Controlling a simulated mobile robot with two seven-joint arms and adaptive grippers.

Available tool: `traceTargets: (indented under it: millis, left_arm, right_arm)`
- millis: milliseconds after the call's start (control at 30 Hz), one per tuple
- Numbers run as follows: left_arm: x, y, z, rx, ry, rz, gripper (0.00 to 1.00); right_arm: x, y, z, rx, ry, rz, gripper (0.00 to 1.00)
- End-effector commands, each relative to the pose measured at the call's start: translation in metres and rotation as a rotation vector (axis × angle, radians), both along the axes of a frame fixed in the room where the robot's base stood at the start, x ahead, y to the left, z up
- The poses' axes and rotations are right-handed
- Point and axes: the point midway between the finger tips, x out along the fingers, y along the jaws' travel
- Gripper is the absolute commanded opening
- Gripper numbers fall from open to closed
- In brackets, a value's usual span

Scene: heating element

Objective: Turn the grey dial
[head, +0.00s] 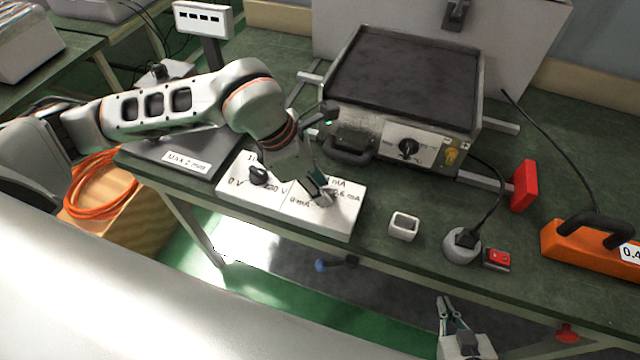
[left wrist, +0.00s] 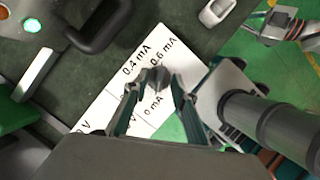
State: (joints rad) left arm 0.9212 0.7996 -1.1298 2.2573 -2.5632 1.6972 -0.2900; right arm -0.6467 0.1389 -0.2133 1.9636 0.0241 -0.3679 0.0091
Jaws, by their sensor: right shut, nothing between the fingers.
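The grey dial (left wrist: 157,77) sits on a white panel (left wrist: 118,65) marked 0 mA, 0.4 mA and 0.6 mA. My left gripper (left wrist: 155,90) is open, pointing down at the panel, with the dial showing between its fingertips in the left wrist view. I cannot tell whether the fingers touch it. In the head view my left gripper (head: 316,188) is over the right half of the white panel (head: 238,195) and hides most of the dial. My right gripper (head: 452,318) is shut and empty, in front of the table's front edge.
A black dial (head: 258,175) is on the panel's left half. Behind stands a hot plate (head: 400,80) with a front handle (head: 352,148) and its own black knob (head: 408,148). A small white block (head: 404,226), a plug socket (head: 461,247) and a red switch (head: 497,259) are to the right.

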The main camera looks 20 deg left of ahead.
Motion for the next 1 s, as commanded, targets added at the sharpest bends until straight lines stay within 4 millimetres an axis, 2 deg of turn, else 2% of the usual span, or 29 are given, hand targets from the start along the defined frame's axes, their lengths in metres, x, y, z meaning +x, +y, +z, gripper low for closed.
traceTargets:
  millis: [200,267,300,333,733,1000]
  left_arm:
    - [0.000,0.000,-0.001,0.000,0.000,0.000,0.26]
    - [0.000,0.000,-0.001,0.000,0.000,0.000,0.13]
    - [0.000,0.000,-0.001,0.000,0.000,0.000,0.03]
    - [0.000,0.000,-0.001,0.000,0.000,0.000,0.00]
    - [0.001,0.000,-0.001,0.001,0.001,-0.030,0.00]
    - [0.003,0.002,-0.002,0.002,0.002,-0.181,0.00]
  right_arm:
    - [0.001,0.000,0.002,0.001,-0.005,0.000,0.00]
    - [0.001,0.000,0.002,0.001,-0.004,0.000,0.00]
    - [0.001,0.000,0.002,0.001,-0.004,0.000,0.00]
    - [0.001,0.000,0.002,0.001,-0.004,0.000,0.00]
    - [-0.002,-0.001,-0.006,-0.002,0.007,0.000,0.00]
    - [-0.005,-0.001,-0.017,-0.002,0.013,0.000,0.00]
